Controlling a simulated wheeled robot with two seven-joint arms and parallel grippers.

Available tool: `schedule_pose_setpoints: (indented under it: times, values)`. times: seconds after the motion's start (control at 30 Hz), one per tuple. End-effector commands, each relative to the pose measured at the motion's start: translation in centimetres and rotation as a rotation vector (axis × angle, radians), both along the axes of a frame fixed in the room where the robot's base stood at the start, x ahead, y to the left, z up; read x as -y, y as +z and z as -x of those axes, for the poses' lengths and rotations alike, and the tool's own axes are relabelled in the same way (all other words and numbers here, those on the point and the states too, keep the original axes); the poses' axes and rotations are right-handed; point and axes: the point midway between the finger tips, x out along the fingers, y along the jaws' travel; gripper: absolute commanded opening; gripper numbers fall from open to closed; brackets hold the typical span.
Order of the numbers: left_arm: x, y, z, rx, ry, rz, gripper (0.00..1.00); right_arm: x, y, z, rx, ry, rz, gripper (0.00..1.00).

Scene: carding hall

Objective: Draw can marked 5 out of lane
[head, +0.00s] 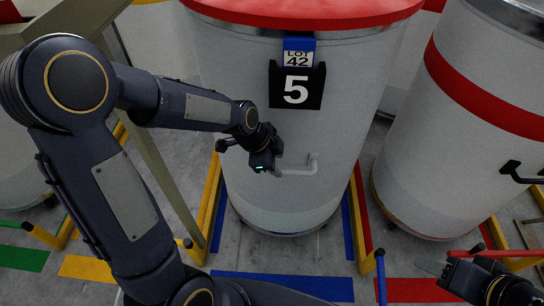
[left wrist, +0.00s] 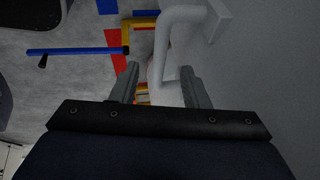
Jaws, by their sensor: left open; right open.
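The can marked 5 (head: 293,130) is a white drum with a red lid, standing upright between yellow rails and blue floor strips. It bears a black plate with a 5 (head: 296,95) and a blue-topped LOT 42 card (head: 299,50). A pale bent handle (head: 312,164) sticks out from its front. My left gripper (head: 272,165) is at this handle, open. In the left wrist view the handle (left wrist: 172,42) reaches down to between the parted fingers (left wrist: 160,84); contact cannot be told. My right gripper (head: 451,258) is open and empty at the lower right, away from the can.
Another white can with a red band (head: 480,90) stands to the right; its black handle (head: 520,173) sticks out. A yellow rail (head: 212,200) edges the lane at left. A blue floor strip (head: 285,287) crosses the front. Bare grey floor lies before the can.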

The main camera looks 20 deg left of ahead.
Motion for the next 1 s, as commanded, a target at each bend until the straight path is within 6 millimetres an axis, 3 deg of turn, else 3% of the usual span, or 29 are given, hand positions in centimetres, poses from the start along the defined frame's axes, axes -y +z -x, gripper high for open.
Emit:
schedule_pose_setpoints:
  times: [0.1,0.3,0.7,1.0]
  values:
    - [0.7,-2.0,-0.5,-0.002,-0.003,-0.001,0.41,0.0,-0.5,0.0,0.000,0.000,0.000,0.44]
    - [1.3,-3.8,-1.1,-0.001,0.000,0.000,0.41,0.0,-0.8,0.0,0.000,0.000,0.000,0.44]
    - [1.5,-4.2,-1.3,0.001,0.000,0.000,0.40,0.0,-0.8,0.0,0.000,0.000,0.000,0.44]
    - [1.5,-4.2,-1.3,0.001,0.000,0.000,0.01,0.0,-0.8,0.0,0.000,0.000,0.000,0.44]
